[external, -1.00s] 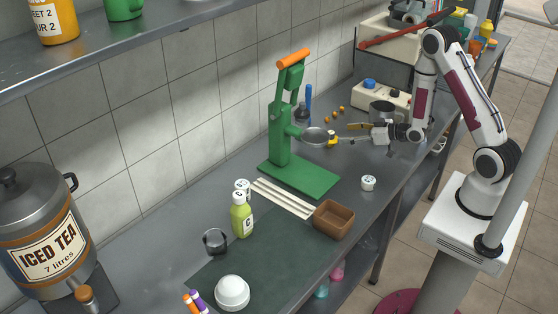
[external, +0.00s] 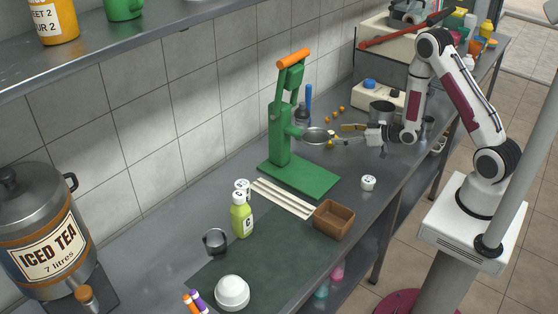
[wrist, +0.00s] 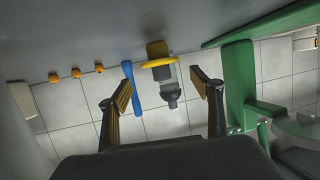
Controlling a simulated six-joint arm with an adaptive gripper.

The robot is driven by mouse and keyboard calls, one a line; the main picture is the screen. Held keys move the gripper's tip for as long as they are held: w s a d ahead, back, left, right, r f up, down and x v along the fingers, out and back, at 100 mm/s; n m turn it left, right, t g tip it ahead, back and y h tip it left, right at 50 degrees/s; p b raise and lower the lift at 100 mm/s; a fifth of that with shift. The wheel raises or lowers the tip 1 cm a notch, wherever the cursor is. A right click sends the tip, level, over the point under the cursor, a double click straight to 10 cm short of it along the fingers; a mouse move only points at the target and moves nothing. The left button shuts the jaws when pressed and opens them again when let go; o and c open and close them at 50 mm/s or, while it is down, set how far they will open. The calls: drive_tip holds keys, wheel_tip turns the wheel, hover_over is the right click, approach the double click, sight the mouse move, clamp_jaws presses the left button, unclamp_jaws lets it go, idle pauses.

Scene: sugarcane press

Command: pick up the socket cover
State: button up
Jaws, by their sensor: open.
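No part is clearly marked as the socket cover. The likeliest is a yellow-rimmed piece (wrist: 158,62), seen in the wrist view with a clear grey body and a dark end. In the external view a small yellow piece (external: 331,138) shows beside the press, partly hidden by a round metal strainer (external: 316,134). My gripper (external: 343,134) is open and level, pointing left toward the press. In the wrist view the jaws (wrist: 160,88) spread to either side of the yellow-rimmed piece. It appears beyond the fingertips, and I see no contact.
The green press (external: 281,135) stands close to the left of my gripper; it shows at the right in the wrist view (wrist: 240,85). A blue-handled tool (wrist: 132,85) and several orange pieces (wrist: 77,73) are nearby.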

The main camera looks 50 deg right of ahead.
sight(331, 136)
drive_tip(key=shift+w, duration=0.1)
drive_tip(key=shift+x, duration=2.5)
drive_tip(key=shift+a+f, duration=0.15)
drive_tip(key=c, duration=1.2)
